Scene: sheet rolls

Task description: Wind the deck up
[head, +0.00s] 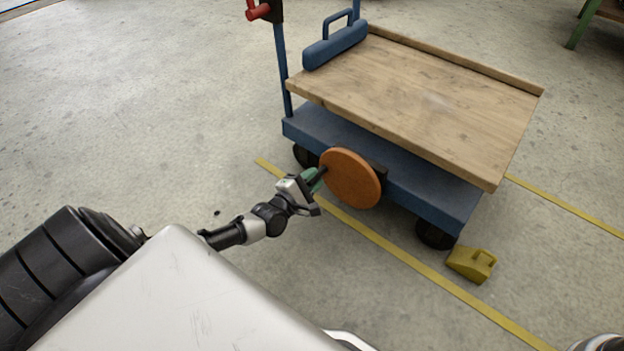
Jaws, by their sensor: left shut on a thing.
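The wooden deck (425,90) sits above the blue base (360,148) of a wheeled cart, with a gap between the two. A round orange wheel (352,180) is mounted on the near side of the base. My left gripper (314,181) is at the left edge of the wheel's face, shut on the wheel's handle. The fingers largely hide the handle; a short dark piece shows between them and the wheel. My right gripper is not in view.
A blue block with a handle (335,46) is at the deck's left end, near a blue post with a red grip (258,10). A yellow chock (470,263) lies on the floor by the near right wheel. Yellow lines mark the floor, which is clear at left.

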